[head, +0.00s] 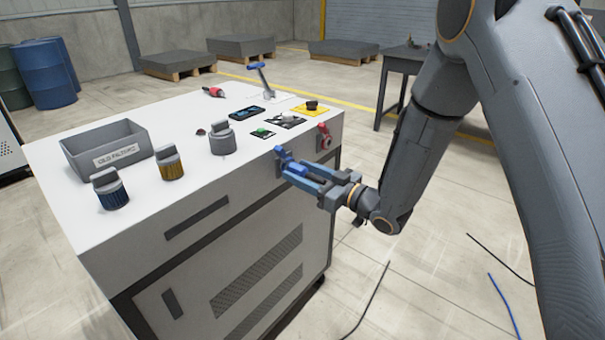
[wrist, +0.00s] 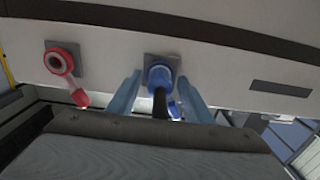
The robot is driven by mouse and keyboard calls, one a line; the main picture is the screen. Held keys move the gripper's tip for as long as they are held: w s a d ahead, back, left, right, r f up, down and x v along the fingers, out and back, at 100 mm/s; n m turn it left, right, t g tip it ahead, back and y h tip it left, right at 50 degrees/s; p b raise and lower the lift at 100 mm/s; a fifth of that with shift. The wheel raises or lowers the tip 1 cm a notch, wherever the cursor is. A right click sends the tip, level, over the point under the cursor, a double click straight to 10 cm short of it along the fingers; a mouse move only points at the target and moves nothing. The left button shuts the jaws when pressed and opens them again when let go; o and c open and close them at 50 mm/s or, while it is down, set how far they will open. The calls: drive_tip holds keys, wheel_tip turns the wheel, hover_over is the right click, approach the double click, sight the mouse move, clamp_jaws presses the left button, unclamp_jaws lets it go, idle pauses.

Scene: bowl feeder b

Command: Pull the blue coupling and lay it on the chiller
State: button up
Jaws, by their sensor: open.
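The blue coupling (head: 283,154) sits in a square plate on the upper side wall of the white chiller (head: 180,112). In the wrist view the blue coupling (wrist: 160,78) is between my two fingers, with a dark hose or stem running from it towards me. My gripper (head: 292,170) is open, with one finger on each side of the coupling. In the wrist view my gripper (wrist: 161,84) shows gaps between both fingers and the coupling's body. How far the fingers reach along it is hard to tell.
A red coupling (head: 323,138) sits on the same wall, beside the blue one. The chiller top holds a grey bin (head: 107,150), several capped cylinders, a phone-like device (head: 247,112) and a yellow-based switch (head: 311,107). Bare top lies between them. Cables lie on the floor.

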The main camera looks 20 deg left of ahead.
sight(321, 181)
idle(0.7)
clamp_jaws()
drive_tip(key=shift+p+v, duration=0.7)
drive_tip(key=shift+v, duration=2.3)
